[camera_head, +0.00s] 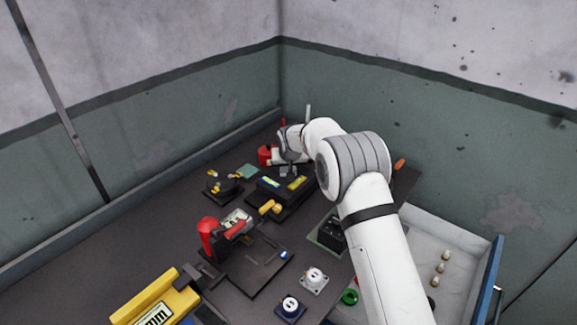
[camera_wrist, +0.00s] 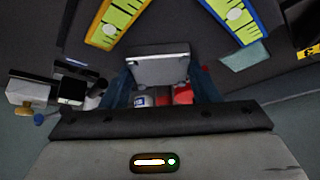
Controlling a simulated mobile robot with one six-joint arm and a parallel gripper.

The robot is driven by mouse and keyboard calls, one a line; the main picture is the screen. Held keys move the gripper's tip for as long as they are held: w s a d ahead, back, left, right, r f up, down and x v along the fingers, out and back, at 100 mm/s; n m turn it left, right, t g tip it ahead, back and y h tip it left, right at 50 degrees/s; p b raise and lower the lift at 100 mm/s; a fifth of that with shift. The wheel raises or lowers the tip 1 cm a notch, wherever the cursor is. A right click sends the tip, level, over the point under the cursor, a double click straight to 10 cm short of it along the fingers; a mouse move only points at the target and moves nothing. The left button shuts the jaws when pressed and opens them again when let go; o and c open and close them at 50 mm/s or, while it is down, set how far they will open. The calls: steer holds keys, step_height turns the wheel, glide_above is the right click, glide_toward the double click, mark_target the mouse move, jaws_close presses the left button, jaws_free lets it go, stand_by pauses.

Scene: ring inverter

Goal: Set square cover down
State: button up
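A light grey square plate, which I take to be the square cover (camera_wrist: 158,66), sits between the two dark blue fingers of my gripper (camera_wrist: 160,84) in the wrist view. The fingers appear to press on its left and right sides. In the head view my gripper (camera_head: 287,161) is low over the far end of the dark workbench, partly behind my arm. The cover cannot be made out clearly there. Whether its underside touches anything is hidden.
Yellow-framed (camera_wrist: 118,20) and blue-framed (camera_wrist: 233,18) blocks lie just beyond the cover. A teal pad (camera_head: 248,171) is left of my gripper. Red items (camera_head: 265,155) stand close by. A red-topped fixture (camera_head: 208,233), white socket (camera_head: 314,281) and open drawer (camera_head: 465,250) are nearer.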

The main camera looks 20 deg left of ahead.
steer(key=o, duration=0.4)
steer(key=shift+r, duration=0.15)
steer(key=shift+r, duration=0.2)
steer(key=b+v, duration=0.2)
steer(key=v, duration=1)
steer(key=s+d+r+m+h, duration=0.1)
steer(key=s+d+r, duration=0.2)
steer(key=s+d, duration=0.35)
steer(key=s+d+r+m+g, duration=0.1)
steer(key=s+d+r, duration=0.2)
steer(key=d, duration=0.6)
steer(key=s+d+r+h, duration=0.1)
steer(key=s+d+r, duration=0.25)
steer(key=d, duration=0.45)
steer(key=s+d+f+m, duration=0.1)
steer(key=s+d, duration=0.3)
steer(key=s, duration=0.4)
steer(key=s+d+f+g, duration=0.1)
steer(key=s+d, duration=0.4)
steer(key=s, duration=0.3)
steer(key=s+d+f+m, duration=0.1)
steer(key=s+d, duration=0.3)
steer(key=s, duration=0.5)
steer(key=shift+d+f+m, duration=0.2)
steer(key=shift+f+m, duration=0.1)
